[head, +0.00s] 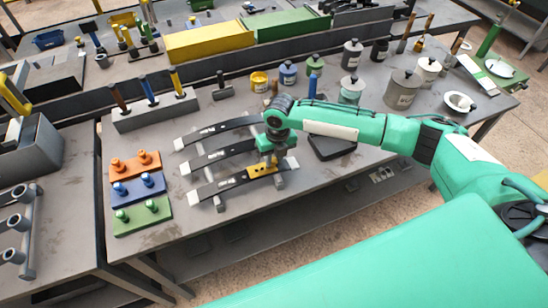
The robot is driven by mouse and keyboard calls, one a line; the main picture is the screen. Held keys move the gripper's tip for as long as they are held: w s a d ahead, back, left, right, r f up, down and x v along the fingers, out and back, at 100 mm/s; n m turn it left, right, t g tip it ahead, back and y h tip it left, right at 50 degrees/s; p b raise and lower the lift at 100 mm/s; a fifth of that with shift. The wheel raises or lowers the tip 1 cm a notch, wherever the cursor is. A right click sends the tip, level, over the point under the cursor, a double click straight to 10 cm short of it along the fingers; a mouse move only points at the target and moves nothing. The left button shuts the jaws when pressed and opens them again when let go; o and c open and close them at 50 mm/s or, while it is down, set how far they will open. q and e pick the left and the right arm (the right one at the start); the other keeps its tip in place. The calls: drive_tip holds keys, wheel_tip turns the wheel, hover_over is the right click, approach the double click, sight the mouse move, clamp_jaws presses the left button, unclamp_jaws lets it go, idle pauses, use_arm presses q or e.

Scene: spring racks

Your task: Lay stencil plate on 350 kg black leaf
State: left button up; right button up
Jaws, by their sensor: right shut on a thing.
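Three curved black leaves with pale ends lie across a grey rack: the far leaf (215,130), the middle leaf (210,159) and the near leaf (220,186). Their small white markings are too small to read, so I cannot tell which is the 350 kg one. My right gripper (267,159) points down over the right part of the near leaf. It is shut on the yellow stencil plate (262,170), which is at or just above that leaf; I cannot tell whether they touch. The gripper partly hides the plate. My left gripper is not in view.
Orange (119,171), blue (126,189) and green (130,219) blocks with pegs stand left of the rack. A grey tool holder (157,111) stands behind. Several lidded pots, such as a large grey one (402,90), stand at the back right. A dark pad (331,147) lies right of the rack.

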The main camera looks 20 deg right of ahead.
drive_tip(key=shift+f, duration=0.25)
drive_tip(key=o, duration=0.9)
drive_tip(key=shift+o, duration=0.5)
drive_tip(key=o, duration=0.4)
drive_tip(key=shift+r+p, duration=3)
drive_tip(key=shift+r, duration=0.5)
